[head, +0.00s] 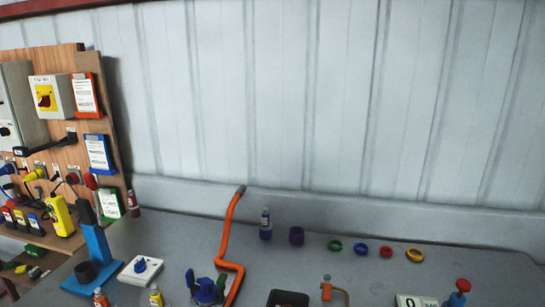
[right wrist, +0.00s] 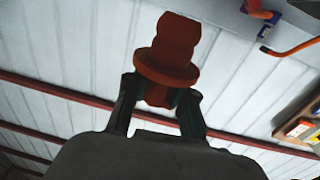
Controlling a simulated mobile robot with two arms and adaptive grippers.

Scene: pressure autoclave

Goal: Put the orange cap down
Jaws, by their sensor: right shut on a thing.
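The orange cap (right wrist: 168,50), dark reddish-orange with a wide flange and a narrower knob, shows in the right wrist view. My right gripper (right wrist: 160,92) is shut on it, with one finger on each side of its lower part below the flange. The cap is clear of any surface in that view, with the ribbed wall or ceiling behind it. The head view shows neither this cap nor either gripper. My left gripper is in no view.
A wooden panel (head: 60,60) with switches stands left.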

